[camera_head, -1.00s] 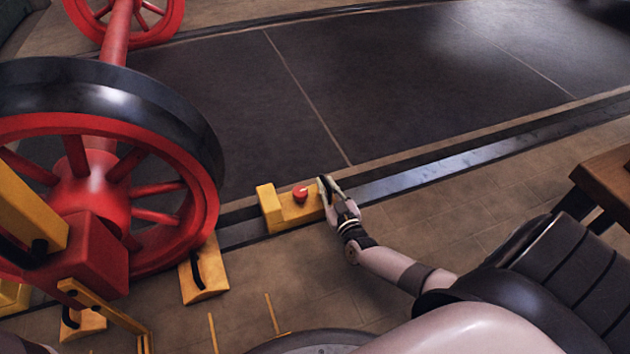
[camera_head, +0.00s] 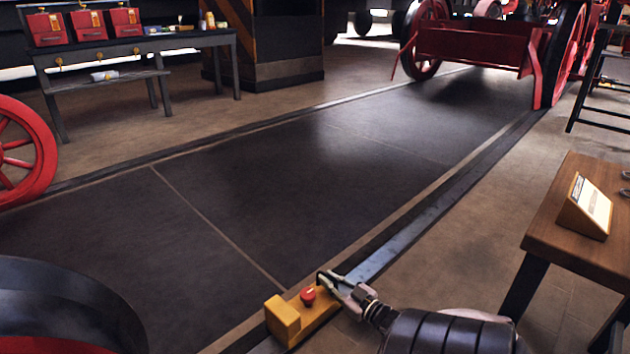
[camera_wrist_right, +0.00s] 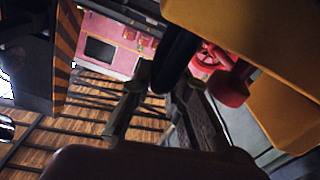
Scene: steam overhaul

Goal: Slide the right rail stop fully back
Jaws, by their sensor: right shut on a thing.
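The right rail stop (camera_head: 285,322) is a yellow block with a red knob (camera_head: 308,293) on top, sitting on the rail at the bottom of the head view. My right gripper (camera_head: 328,277) is at the stop's far end, shut on its handle. In the right wrist view a dark bar, the stop's handle (camera_wrist_right: 177,58), lies between my fingers (camera_wrist_right: 160,90). The stop's yellow body (camera_wrist_right: 235,35) and red knob (camera_wrist_right: 228,88) show beside it. My left gripper is not in view.
The rail (camera_head: 395,245) runs clear beyond the stop toward a red wheeled frame (camera_head: 470,50). A black-rimmed red wheel (camera_head: 70,300) is at lower left. A wooden table (camera_head: 590,245) with a sign stands at right. A bench (camera_head: 140,45) with red boxes is at far left.

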